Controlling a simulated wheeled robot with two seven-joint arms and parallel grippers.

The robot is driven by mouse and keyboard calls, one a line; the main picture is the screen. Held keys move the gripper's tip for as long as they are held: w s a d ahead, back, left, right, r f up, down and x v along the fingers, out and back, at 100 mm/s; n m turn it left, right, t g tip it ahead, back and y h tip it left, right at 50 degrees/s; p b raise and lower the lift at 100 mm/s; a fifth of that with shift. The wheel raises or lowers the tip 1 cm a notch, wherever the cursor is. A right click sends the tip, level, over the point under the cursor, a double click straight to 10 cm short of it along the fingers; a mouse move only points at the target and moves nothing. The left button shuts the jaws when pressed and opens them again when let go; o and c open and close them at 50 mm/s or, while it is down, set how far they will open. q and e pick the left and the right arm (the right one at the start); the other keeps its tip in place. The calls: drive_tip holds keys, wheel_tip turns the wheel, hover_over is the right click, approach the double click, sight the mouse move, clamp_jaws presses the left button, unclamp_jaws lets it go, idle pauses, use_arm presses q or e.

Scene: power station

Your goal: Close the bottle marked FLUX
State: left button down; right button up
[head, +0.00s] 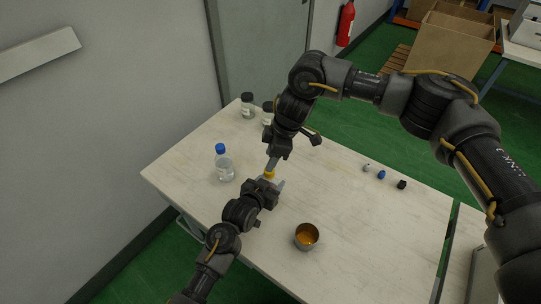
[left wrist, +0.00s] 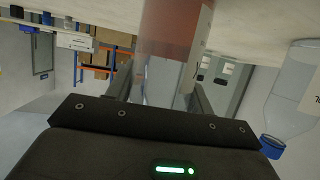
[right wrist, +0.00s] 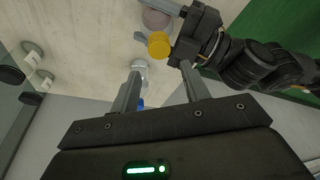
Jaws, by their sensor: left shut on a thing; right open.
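My left gripper (head: 272,184) is shut on a clear bottle (left wrist: 175,35) with reddish liquid, standing upright near the table's middle. A label shows on its side, but I cannot read a name. A yellow cap (head: 269,174) is at the bottle's top and also shows in the right wrist view (right wrist: 159,45). I cannot tell whether it is tight. My right gripper (right wrist: 161,72) is open and empty above, with the cap just beyond its fingertips. In the head view it hangs over the cap.
A blue-capped bottle (head: 224,165) stands to the left. Two black-capped bottles (head: 247,108) (head: 268,117) stand at the back. A metal cup (head: 306,236) with orange contents is in front. Small white (head: 366,167), blue (head: 381,174) and black (head: 401,184) pieces lie to the right.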

drive_tip(key=r+n+h, duration=0.1)
drive_tip(key=n, duration=1)
drive_tip(key=w+r+n+h, duration=0.1)
drive_tip(key=n, duration=1)
drive_tip(key=r+n+h, duration=0.1)
drive_tip(key=n, duration=1)
drive_tip(key=shift+w+a+r+n+t+h, duration=0.2)
drive_tip(key=shift+n+t+h, duration=0.1)
drive_tip(key=shift+t, duration=0.1)
drive_tip(key=n, duration=0.4)
drive_tip(key=shift+s+d+f+n, duration=0.1)
drive_tip(key=shift+s+f+n, duration=0.15)
drive_tip(key=shift+s+n, duration=0.05)
drive_tip(key=n, duration=0.4)
drive_tip(key=shift+s+g, duration=0.25)
drive_tip(key=shift+g, duration=0.15)
drive_tip(key=n, duration=0.4)
drive_tip(key=shift+s+a+n, duration=0.25)
drive_tip(key=shift+n, duration=0.15)
drive_tip(key=shift+f, duration=0.1)
